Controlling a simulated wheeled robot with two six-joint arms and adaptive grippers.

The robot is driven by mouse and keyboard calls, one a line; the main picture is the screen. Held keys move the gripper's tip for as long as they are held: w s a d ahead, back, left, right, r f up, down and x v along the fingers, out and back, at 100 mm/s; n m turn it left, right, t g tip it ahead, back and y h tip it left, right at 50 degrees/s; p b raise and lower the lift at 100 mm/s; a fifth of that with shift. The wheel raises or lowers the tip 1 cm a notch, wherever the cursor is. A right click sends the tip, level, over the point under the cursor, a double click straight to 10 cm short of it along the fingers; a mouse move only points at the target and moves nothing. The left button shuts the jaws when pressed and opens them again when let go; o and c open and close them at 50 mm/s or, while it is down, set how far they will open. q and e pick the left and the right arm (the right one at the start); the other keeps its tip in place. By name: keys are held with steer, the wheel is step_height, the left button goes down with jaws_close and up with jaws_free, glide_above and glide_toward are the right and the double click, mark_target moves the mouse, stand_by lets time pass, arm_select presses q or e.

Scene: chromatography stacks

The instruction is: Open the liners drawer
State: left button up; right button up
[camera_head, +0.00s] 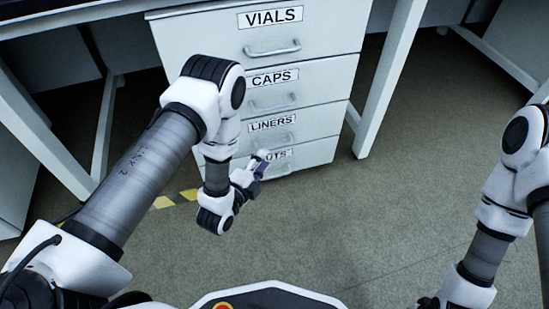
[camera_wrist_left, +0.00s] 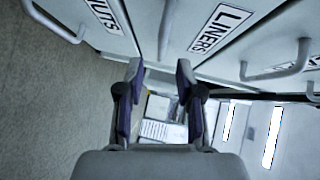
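The liners drawer (camera_head: 309,127) is the third one down in a white drawer unit, and its front looks flush and shut. Its label also shows in the left wrist view (camera_wrist_left: 221,29). Its curved metal handle (camera_wrist_left: 166,30) lies ahead of the gap between my left fingers in that view. My left gripper (camera_head: 262,163) is open and empty, low in front of the unit, and covers part of the bottom drawer's label. Its two fingers show apart in the left wrist view (camera_wrist_left: 160,72); I cannot tell if they touch the handle. My right gripper is not in view.
The vials drawer (camera_head: 320,35) and caps drawer (camera_head: 312,82) are above; the bottom drawer (camera_head: 318,154) is below, its handle (camera_wrist_left: 55,25) close to my left gripper. A white table leg (camera_head: 385,90) stands right of the unit. The floor in front is clear.

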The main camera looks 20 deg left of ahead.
mark_target(273, 147)
arm_select(q)
steer(key=b+x, duration=0.3)
steer(key=x, duration=0.3)
steer(key=shift+w, duration=0.45)
steer(key=shift+r, duration=0.1)
jaws_close()
